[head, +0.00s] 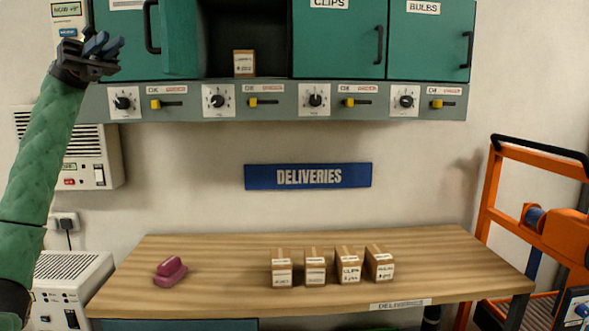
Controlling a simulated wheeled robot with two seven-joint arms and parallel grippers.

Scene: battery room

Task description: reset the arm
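My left arm comes up along the left edge. Its gripper (101,42) is raised in front of the left end of the teal wall cabinet (180,40), high above the table. Its dark blue-grey fingers are seen at an angle, so I cannot tell whether they are open or shut. I see no object in them. My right gripper is not in view.
A wooden table (215,285) holds a pink object (170,271) and several small boxes (313,267). One cabinet compartment stands open with a box (244,64) inside. Knobs and yellow sliders line the panel (285,101) below. An orange trolley frame (488,205) stands right.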

